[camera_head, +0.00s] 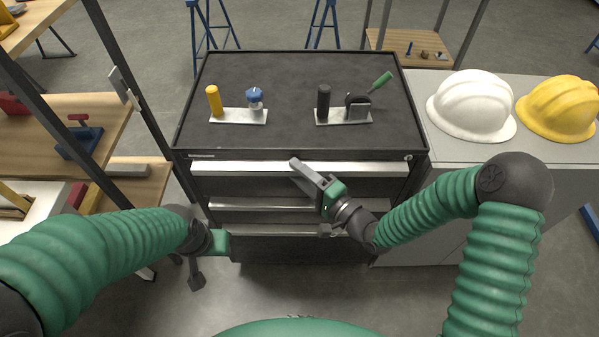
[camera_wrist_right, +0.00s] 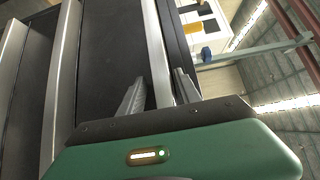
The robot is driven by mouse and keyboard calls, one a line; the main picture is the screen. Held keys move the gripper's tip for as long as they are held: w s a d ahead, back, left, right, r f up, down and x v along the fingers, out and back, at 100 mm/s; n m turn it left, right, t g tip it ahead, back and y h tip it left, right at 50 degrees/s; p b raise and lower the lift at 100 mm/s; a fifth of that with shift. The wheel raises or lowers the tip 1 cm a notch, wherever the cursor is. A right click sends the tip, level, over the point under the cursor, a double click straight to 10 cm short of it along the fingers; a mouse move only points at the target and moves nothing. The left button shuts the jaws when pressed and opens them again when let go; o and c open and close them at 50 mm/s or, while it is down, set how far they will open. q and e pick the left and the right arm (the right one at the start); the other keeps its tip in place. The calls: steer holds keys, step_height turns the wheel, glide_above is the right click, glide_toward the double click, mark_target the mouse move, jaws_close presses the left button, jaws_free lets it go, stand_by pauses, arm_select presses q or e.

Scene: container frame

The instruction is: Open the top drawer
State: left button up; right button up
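The dark tool cabinet (camera_head: 300,136) stands in front of me with several drawers. The top drawer's long, pale handle rail (camera_head: 240,168) runs just under the cabinet top, and the drawer looks shut. My right gripper (camera_head: 303,170) is at the middle of this rail. In the right wrist view its two fingers (camera_wrist_right: 160,93) are apart, and the silver rail (camera_wrist_right: 157,48) passes between them. I cannot tell whether either finger touches it. My left gripper (camera_head: 205,262) hangs low at the cabinet's front left, clear of the rail; its finger opening is not clear.
Lower drawer rails (camera_head: 262,204) lie below my right gripper. Tools on two pale plates (camera_head: 240,117) stand on the cabinet top. A white helmet (camera_head: 470,104) and a yellow helmet (camera_head: 560,108) sit on a grey counter at right. A wooden shelf rack (camera_head: 90,130) stands at left.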

steer(key=shift+s, duration=0.1)
steer(key=c, duration=0.9)
jaws_close()
